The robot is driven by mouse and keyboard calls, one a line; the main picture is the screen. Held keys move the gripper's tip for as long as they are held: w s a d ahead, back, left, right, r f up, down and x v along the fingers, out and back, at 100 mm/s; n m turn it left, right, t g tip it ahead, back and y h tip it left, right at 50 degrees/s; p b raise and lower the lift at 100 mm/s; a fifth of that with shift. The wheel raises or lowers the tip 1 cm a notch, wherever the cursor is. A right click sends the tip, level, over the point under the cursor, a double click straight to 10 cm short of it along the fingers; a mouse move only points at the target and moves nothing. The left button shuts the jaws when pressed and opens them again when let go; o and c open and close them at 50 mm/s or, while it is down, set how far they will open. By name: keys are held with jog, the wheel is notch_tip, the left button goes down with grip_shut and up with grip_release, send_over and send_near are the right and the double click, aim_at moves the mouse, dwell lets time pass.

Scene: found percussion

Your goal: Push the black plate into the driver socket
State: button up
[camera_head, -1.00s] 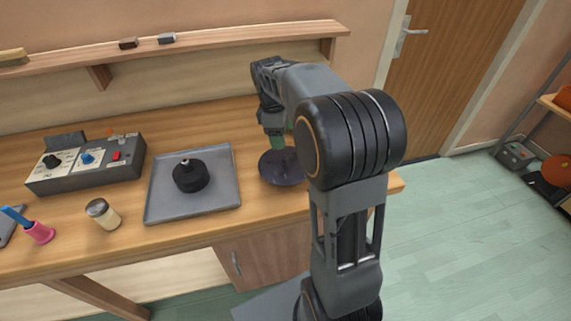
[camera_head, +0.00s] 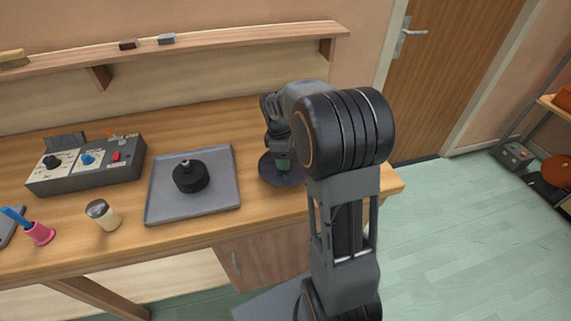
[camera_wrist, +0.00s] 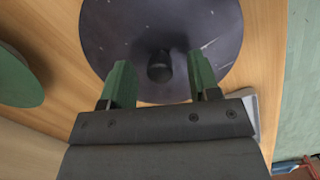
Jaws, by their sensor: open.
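The black plate, a dark scuffed disc (camera_head: 267,172), lies on the bench to the right of the grey tray; it also shows in the wrist view (camera_wrist: 115,40), with a short black stub (camera_wrist: 160,68) at its middle. My gripper (camera_head: 283,166) is over the plate, with its green fingers (camera_wrist: 160,62) apart on either side of the stub. I cannot tell whether they touch the stub. The black round driver (camera_head: 190,177) stands on the tray, with a small pale-topped post at its centre. Its socket is too small to make out.
The grey tray (camera_head: 160,210) has free room around the driver. A control box (camera_head: 85,168) with knobs and a red switch stands left of it. A green disc (camera_wrist: 18,78) lies beside the plate.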

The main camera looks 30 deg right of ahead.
grip_shut()
dwell(0.4)
jog(key=shift+r, duration=0.15)
